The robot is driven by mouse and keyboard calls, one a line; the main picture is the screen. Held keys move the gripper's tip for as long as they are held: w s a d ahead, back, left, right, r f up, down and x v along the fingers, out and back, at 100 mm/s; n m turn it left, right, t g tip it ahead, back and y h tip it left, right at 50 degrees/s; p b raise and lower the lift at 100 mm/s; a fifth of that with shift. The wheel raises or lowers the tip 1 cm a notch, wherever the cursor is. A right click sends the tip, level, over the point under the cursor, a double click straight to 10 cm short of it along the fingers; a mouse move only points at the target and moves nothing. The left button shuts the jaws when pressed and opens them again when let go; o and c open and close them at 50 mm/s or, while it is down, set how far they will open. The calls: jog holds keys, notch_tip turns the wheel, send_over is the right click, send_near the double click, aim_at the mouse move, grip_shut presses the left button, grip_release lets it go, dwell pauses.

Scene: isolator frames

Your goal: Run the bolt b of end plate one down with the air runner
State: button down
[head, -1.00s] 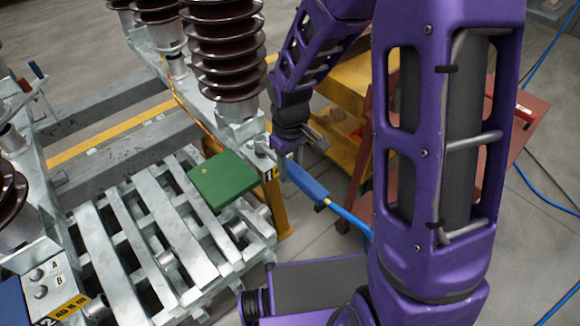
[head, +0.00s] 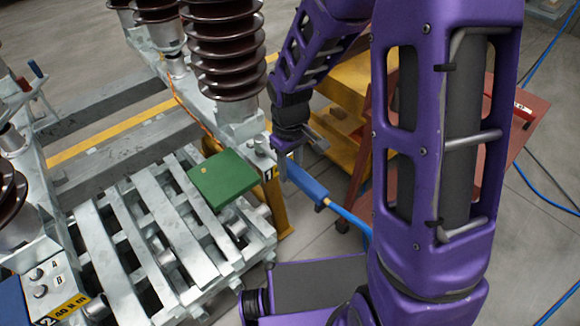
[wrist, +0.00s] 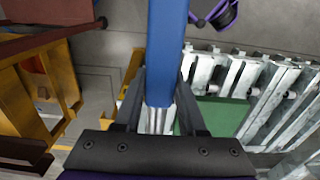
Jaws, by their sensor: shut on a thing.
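My gripper (wrist: 161,105) is shut on the blue air runner (wrist: 165,55), one dark finger on each side of it. In the head view the runner (head: 306,183) slants down to the right, with a blue hose at its lower end. My gripper (head: 288,150) is beside end plate one (head: 256,152), which bears a yellow label with a 1. A bolt head shows on top of that plate, but I cannot tell which bolt it is. The runner's metal nose (wrist: 154,121) shows between the fingers. Whether it touches bolt b is hidden.
A green box (head: 222,180) lies on the slatted metal frame (head: 160,235) beside end plate one. Brown ribbed insulators (head: 222,50) rise close behind. A yellow stand (head: 345,85) and a red cart (head: 510,120) are to the right. Plate two (head: 40,285) is at lower left.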

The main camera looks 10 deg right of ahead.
jog(key=shift+r, duration=0.1)
dwell(0.3)
jog(key=shift+r+p, duration=2.9)
jog(key=shift+r, duration=0.6)
jog(key=shift+w, duration=0.1)
